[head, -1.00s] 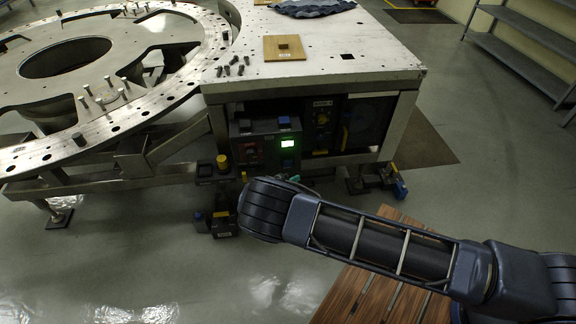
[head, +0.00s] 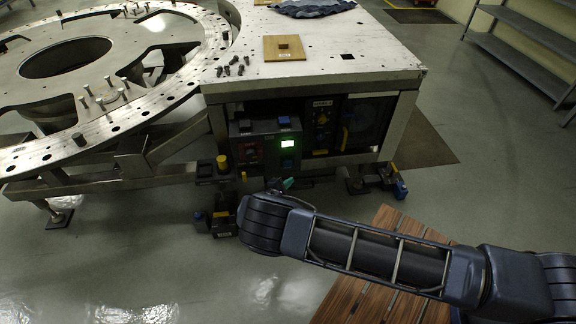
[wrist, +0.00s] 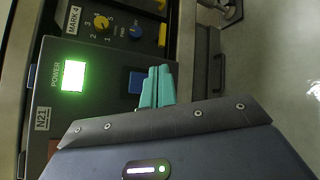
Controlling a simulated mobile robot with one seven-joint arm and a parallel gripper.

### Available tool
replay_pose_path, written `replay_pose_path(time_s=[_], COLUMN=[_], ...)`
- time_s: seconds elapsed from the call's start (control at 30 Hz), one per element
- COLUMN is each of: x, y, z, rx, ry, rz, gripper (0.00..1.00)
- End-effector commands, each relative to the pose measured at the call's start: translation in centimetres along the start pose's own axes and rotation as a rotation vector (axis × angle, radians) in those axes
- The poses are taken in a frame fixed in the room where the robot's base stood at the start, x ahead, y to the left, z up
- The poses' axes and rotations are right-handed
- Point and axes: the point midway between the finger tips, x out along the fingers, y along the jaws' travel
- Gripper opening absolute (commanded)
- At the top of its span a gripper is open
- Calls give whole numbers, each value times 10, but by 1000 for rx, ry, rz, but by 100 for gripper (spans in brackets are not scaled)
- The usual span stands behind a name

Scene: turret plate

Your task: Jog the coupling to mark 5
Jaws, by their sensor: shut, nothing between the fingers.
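A dark control box (head: 265,150) sits under the plate's front edge, with a lit green screen (head: 288,143) labelled POWER in the wrist view. A blue button (wrist: 136,82) is beside the screen there. My gripper (wrist: 157,87) has teal fingers shut together and empty, in front of the box near that button; I cannot tell whether they touch it. In the head view its tip (head: 284,184) shows below the box, past my arm. A panel marked MARK 4 (wrist: 73,19) has a numbered yellow knob (wrist: 101,22) and a blue knob (wrist: 135,32). The coupling is not clearly identifiable.
The round turret plate (head: 60,150) stands on the left, with several pegs on it. The steel table (head: 370,62) holds a wooden square (head: 284,48) and loose bolts. A slatted wooden platform (head: 355,290) lies under my arm. Grey floor is open at lower left.

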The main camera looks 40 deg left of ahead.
Motion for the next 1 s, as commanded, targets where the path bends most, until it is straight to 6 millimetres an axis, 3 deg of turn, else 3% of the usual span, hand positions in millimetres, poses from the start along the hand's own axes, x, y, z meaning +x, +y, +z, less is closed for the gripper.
replay_pose_path(time_s=[0.5, 1.0], x=[40, 46], y=[29, 33], z=[-29, -33], rx=[2, 0], ry=[-1, -1], rz=[0, 0], gripper=[0, 0])
